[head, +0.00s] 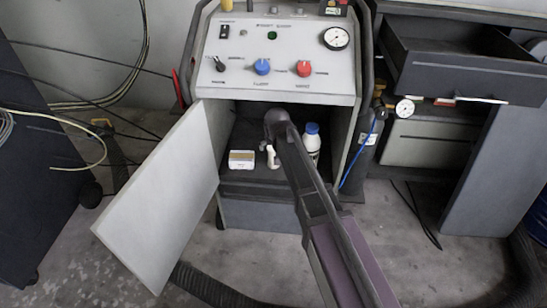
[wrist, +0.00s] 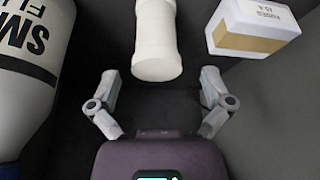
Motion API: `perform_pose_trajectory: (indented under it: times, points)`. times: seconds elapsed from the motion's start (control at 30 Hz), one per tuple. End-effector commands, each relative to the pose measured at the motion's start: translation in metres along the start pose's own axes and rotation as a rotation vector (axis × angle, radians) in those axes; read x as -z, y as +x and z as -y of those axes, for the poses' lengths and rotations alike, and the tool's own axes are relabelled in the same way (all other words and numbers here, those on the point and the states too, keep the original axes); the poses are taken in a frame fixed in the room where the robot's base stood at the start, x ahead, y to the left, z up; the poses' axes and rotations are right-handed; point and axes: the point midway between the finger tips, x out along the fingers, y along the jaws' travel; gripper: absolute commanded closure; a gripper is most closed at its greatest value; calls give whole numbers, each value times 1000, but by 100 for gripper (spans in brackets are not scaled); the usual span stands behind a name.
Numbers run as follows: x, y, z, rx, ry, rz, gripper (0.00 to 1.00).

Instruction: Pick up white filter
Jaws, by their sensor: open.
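The white filter (wrist: 157,40) is a white cylinder with a wider end. In the wrist view it lies ahead of my gripper (wrist: 159,82), centred between the open fingers, its near end level with the fingertips or just beyond. I cannot tell whether it touches anything. In the head view a small white piece (head: 272,156), likely the filter, shows inside the open cabinet, just left of my arm. My arm reaches into the cabinet and hides part of its inside. My gripper is open and empty.
A white box with a tan band (wrist: 253,28) sits right of the filter; it shows left in the head view (head: 241,160). A white bottle with black lettering (wrist: 28,70) stands close on the left. The cabinet door (head: 165,195) hangs open at left.

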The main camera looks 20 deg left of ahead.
Motion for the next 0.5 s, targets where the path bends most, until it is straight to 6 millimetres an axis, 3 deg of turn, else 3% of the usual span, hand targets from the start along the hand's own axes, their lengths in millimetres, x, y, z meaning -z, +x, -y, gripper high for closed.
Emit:
perform_pose_trajectory:
  times: [0.5]
  points:
    - [-1,42,-3,0,0,0,0]
